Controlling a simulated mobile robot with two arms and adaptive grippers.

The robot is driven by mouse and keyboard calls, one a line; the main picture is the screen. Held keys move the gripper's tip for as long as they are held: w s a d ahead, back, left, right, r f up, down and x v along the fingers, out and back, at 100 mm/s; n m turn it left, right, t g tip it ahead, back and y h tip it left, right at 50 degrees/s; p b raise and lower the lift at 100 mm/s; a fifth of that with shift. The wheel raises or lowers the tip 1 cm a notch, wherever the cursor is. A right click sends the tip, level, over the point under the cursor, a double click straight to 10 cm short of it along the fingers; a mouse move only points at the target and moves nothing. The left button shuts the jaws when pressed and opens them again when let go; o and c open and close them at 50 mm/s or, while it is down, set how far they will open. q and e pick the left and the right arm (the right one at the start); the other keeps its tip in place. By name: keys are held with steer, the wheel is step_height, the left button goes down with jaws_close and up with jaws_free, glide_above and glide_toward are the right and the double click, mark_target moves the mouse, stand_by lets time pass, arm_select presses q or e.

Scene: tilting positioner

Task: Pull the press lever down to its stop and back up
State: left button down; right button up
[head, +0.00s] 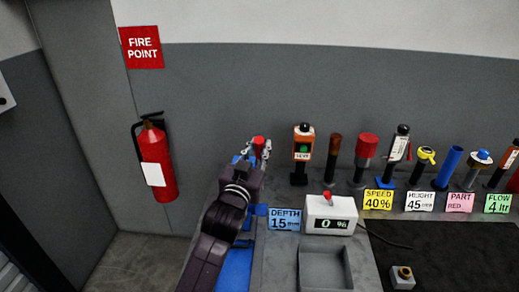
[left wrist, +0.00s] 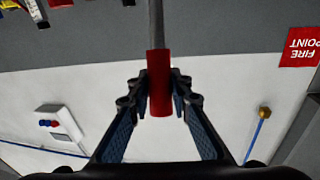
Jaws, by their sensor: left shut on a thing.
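The press lever shows in the left wrist view as a grey rod (left wrist: 156,25) with a red grip (left wrist: 159,62) on its end. My left gripper (left wrist: 159,97) is shut on the red grip, one finger on each side. In the head view the red grip (head: 259,142) shows between the fingertips of my left gripper (head: 257,150), above the bench's left end. My left arm hides most of the press. Blue parts (head: 237,268) show beside and below the arm. My right gripper is in neither view.
A blue DEPTH label (head: 285,219) and a white display box (head: 330,214) reading 0 % are right of the arm. A grey tray (head: 348,250) lies in front. Several upright tools line the bench's back. A fire extinguisher (head: 157,160) hangs on the left wall.

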arm_select(q)
steer(key=s+f+m+t+h+b, duration=0.1)
steer(key=s+f+t+b, duration=0.5)
steer(key=b, duration=1.4)
steer(key=shift+s+f+m+h, duration=0.4)
steer(key=shift+s+f+h, duration=0.1)
steer(key=shift+s, duration=0.9)
steer(key=c, duration=1.7)
jaws_free()
steer(key=shift+c, duration=0.2)
steer(key=v, duration=1.2)
